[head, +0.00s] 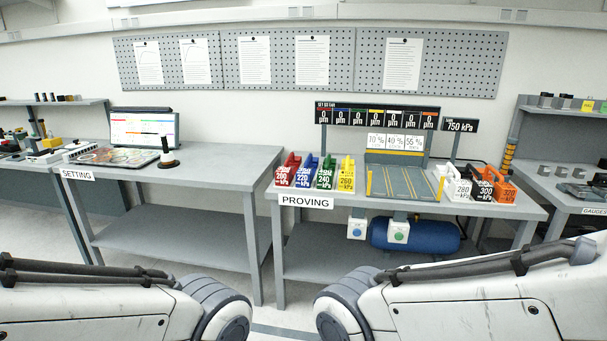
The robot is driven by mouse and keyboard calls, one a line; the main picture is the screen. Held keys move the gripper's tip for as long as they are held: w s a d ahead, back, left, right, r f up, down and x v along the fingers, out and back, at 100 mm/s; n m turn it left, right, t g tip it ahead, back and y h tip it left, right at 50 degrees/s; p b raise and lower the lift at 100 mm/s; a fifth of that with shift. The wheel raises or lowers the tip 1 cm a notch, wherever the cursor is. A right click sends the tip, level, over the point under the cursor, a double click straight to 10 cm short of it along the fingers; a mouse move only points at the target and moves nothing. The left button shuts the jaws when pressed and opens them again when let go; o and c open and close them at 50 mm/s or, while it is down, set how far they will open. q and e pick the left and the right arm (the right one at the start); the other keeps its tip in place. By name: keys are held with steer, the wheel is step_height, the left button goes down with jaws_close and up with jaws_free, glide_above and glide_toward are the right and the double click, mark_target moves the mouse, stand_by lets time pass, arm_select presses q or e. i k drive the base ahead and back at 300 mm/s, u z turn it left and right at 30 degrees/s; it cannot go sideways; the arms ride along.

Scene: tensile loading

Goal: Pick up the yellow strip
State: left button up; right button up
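A yellow bin (346,176) marked 260 kPa stands on the proving bench (290,200), at the right end of a row of coloured bins. A separate loose yellow strip cannot be clearly made out. Thin yellow lines show on the grey tray-like fixture (403,182) right of the bin, and a small yellow upright piece (440,187) stands at its right edge; I cannot tell whether any is the strip. Parts of both my arms show low in the head view, but neither gripper is in view.
Red (288,169), blue (307,172) and green (326,173) bins stand left of the yellow one. White (459,184), black (482,187) and orange (504,189) bins stand right of the fixture. A display panel (376,116) rises behind. The setting bench (215,163) has free room on its right.

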mark_target(346, 173)
steer(key=z, duration=0.25)
steer(key=i, duration=1.9)
steer(key=z, duration=0.2)
steer(key=i, duration=1.3)
